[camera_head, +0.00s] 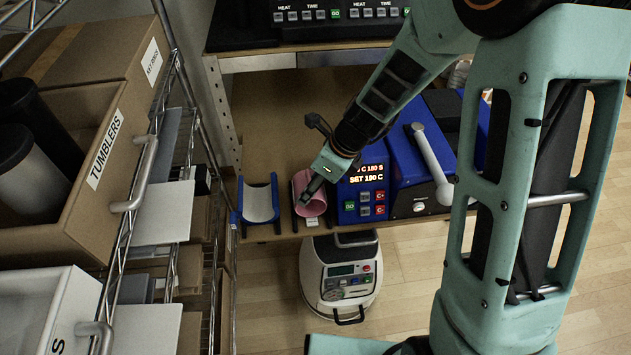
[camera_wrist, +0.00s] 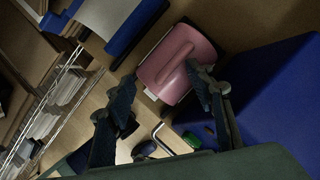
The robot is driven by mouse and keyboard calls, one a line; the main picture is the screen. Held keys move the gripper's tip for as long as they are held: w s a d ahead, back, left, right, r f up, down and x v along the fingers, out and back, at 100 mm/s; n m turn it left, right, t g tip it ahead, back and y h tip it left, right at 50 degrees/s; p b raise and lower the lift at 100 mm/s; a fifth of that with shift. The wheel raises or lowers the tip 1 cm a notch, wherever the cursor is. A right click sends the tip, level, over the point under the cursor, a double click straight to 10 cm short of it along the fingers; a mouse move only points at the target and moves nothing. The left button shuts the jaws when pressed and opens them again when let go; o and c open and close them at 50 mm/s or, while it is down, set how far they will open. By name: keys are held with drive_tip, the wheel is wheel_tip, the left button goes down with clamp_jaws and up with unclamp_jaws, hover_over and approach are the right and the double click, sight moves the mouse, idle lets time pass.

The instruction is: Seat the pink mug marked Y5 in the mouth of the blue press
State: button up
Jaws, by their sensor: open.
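The pink mug (camera_head: 318,207) lies on its side at the table's front edge, left of the press's control panel. In the wrist view the pink mug (camera_wrist: 172,60) shows its handle facing the camera; no Y5 mark is readable. My gripper (camera_head: 311,158) is open above the mug. In the wrist view my gripper (camera_wrist: 161,78) has its fingers spread, the right one overlapping the mug's edge, the left one apart from it. Whether they touch it is unclear. The blue press (camera_head: 408,150) with a silver lever stands to the right; I cannot make out its mouth.
A blue cradle (camera_head: 259,203) with a pale lining sits left of the mug. The lit control panel (camera_head: 366,185) stands close on its right. A wire shelf with a tumblers box (camera_head: 98,165) is at left. A white wheeled machine (camera_head: 340,275) stands on the floor below.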

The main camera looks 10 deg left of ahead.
drive_tip(key=shift+c, duration=0.6)
clamp_jaws()
drive_tip(key=shift+r+p, duration=0.15)
drive_tip(key=shift+p, duration=0.15)
idle(0.4)
drive_tip(key=shift+r+p, duration=2.5)
drive_tip(key=shift+r, duration=0.05)
